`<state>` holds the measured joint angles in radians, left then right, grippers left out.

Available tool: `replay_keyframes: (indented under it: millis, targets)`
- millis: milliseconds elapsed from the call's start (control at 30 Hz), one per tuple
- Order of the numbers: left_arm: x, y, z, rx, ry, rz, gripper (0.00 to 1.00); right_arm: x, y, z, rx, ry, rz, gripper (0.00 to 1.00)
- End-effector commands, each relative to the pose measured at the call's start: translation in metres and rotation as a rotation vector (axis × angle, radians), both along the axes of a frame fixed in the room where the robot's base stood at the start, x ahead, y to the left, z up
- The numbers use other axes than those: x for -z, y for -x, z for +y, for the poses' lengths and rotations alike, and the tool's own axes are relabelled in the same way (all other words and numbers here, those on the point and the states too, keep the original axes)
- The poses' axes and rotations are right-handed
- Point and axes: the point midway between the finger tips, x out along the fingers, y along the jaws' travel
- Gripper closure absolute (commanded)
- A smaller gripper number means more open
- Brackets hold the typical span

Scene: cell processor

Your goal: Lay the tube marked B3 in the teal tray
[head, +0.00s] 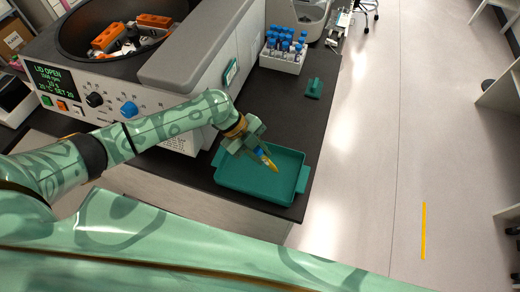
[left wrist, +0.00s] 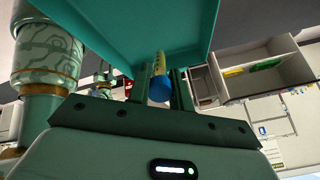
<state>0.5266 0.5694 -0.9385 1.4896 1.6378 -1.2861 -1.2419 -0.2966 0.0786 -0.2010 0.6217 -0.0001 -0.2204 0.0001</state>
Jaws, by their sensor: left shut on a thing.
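My left gripper (head: 259,150) is shut on a tube (head: 268,162) with a blue cap and a yellow body. It holds the tube tilted over the teal tray (head: 240,190), and I cannot tell whether the tube touches the tray. The tray lies on the dark bench near its front edge, and its inside looks empty. In the left wrist view the tube's blue cap (left wrist: 160,90) is between the fingers, with the tray (left wrist: 110,35) above it in the picture. The marking on the tube is not readable. My right gripper is not in view.
A white rack (head: 281,62) with several blue-capped tubes stands at the back of the bench. A small green object (head: 314,88) lies in front of it. A large centrifuge (head: 150,75) with its lid open stands at the left.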

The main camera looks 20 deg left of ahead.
Motion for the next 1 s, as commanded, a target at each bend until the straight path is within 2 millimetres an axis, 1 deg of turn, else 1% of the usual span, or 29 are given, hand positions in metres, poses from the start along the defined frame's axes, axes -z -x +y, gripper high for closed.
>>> replay_keyframes:
  millis: [33,100,367,400,467,500,733,833,933,1000]
  targets:
    - [0.008,0.0,0.0,0.0,0.0,0.0,1.0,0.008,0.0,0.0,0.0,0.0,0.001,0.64]
    - [0.011,0.0,0.0,0.0,0.001,-0.001,1.0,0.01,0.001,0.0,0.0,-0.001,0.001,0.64]
    - [0.011,0.0,-0.001,0.001,0.001,-0.001,1.0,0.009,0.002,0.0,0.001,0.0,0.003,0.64]
    - [0.011,0.0,-0.001,0.001,0.001,-0.001,0.76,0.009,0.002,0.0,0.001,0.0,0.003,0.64]
    - [0.011,0.0,0.0,0.001,0.001,-0.001,0.6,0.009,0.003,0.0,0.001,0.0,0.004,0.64]
    - [0.011,0.0,-0.001,0.001,0.001,-0.001,0.54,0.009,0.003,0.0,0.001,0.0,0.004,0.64]
    - [0.011,0.0,0.0,0.001,0.001,-0.001,0.54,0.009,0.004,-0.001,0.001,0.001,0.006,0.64]
    - [0.007,-0.001,0.0,0.001,0.001,-0.003,0.54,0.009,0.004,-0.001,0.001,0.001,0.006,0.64]
    - [-0.006,-0.001,-0.001,0.002,0.002,-0.004,0.54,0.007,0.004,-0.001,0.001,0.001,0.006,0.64]
    - [-0.021,-0.001,0.0,0.002,0.001,-0.005,0.54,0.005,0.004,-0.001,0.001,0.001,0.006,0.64]
